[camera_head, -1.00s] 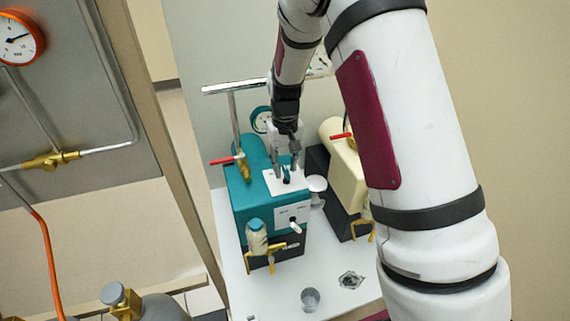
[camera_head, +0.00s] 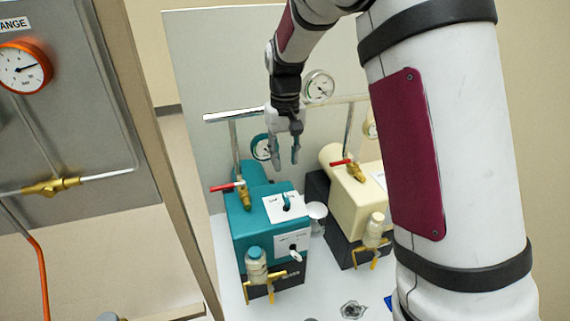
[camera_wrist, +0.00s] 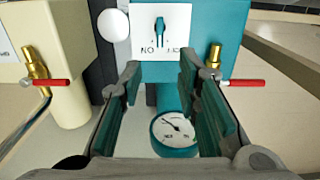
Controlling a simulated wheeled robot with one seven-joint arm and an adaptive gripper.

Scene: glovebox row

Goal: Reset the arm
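My gripper (camera_head: 285,165) hangs above and behind the teal pump box (camera_head: 262,226), with its fingers apart and nothing between them. The box's top carries a white switch plate (camera_head: 284,207) with a teal knob (camera_head: 287,201); the gripper is clear of it. In the wrist view my gripper's two padded fingers (camera_wrist: 167,95) are spread. Beyond them the switch plate (camera_wrist: 176,30) shows its knob (camera_wrist: 160,32) standing along the picture's vertical, with "ON" lettering to the left and partly hidden lettering to the right.
A cream pump (camera_head: 352,200) stands to the right of the teal one. Red-handled brass valves (camera_head: 243,192) and a metal rail (camera_head: 235,116) stand close to the gripper. A gauge (camera_head: 318,87) is behind the arm. A grey panel (camera_head: 75,120) is at the left.

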